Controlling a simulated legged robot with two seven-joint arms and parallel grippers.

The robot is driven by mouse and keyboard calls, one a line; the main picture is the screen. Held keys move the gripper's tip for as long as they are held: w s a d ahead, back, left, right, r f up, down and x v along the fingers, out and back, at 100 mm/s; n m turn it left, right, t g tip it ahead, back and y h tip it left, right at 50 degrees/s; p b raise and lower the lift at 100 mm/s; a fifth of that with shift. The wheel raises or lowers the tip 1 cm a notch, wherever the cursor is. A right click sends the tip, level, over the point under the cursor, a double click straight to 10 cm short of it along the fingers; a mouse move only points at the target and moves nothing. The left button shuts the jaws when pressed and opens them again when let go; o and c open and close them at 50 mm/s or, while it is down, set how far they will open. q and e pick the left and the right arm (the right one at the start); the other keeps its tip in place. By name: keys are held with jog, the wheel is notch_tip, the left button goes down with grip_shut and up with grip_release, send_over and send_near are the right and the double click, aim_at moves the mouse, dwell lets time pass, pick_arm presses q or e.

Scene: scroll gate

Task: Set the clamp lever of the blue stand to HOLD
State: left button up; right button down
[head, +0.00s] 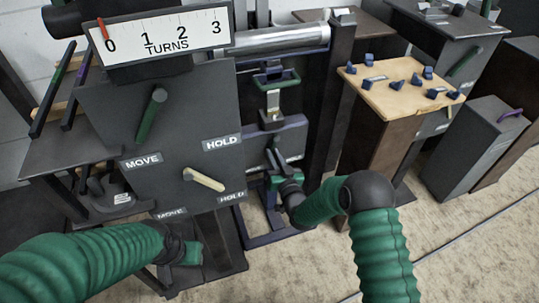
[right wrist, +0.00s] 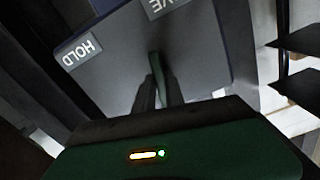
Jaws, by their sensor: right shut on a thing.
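The blue stand (head: 252,238) has a dark blue-purple frame and stands right of the large grey panel in the head view. Its grey plate (right wrist: 205,65) with a blue edge fills the right wrist view. The plate bears a HOLD label (right wrist: 82,50) and a partly cut-off label ending in "VE" (right wrist: 168,6), both upside down. The green clamp lever (right wrist: 157,66) rises between the fingers of my right gripper (right wrist: 158,88), which is shut on it. In the head view my right gripper (head: 274,181) is at the stand's plate. My left gripper (head: 188,251) is low, its fingers unclear.
The grey panel (head: 195,140) carries a green lever (head: 151,115), a cream lever (head: 204,179) and MOVE and HOLD labels. A turns gauge (head: 163,37) sits above. A wooden-topped stand (head: 385,97) with blue pieces is at right.

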jog(key=d+n+p, duration=0.1)
jog(key=n, duration=0.1)
jog(key=w+d+n+p, duration=0.1)
jog(key=d+n, duration=0.1)
jog(key=n, duration=0.1)
jog(key=shift+w+d+r+n+p, duration=0.15)
jog(key=shift+d+n+p, duration=0.3)
jog(key=shift+n, duration=0.7)
jog(key=shift+w+d+r+n+p, duration=0.15)
jog(key=shift+d+n, duration=0.35)
jog(key=shift+n, duration=0.65)
jog(key=c, duration=1.4)
grip_release()
jog(key=shift+r, duration=0.15)
jog(key=shift+s+d, duration=0.1)
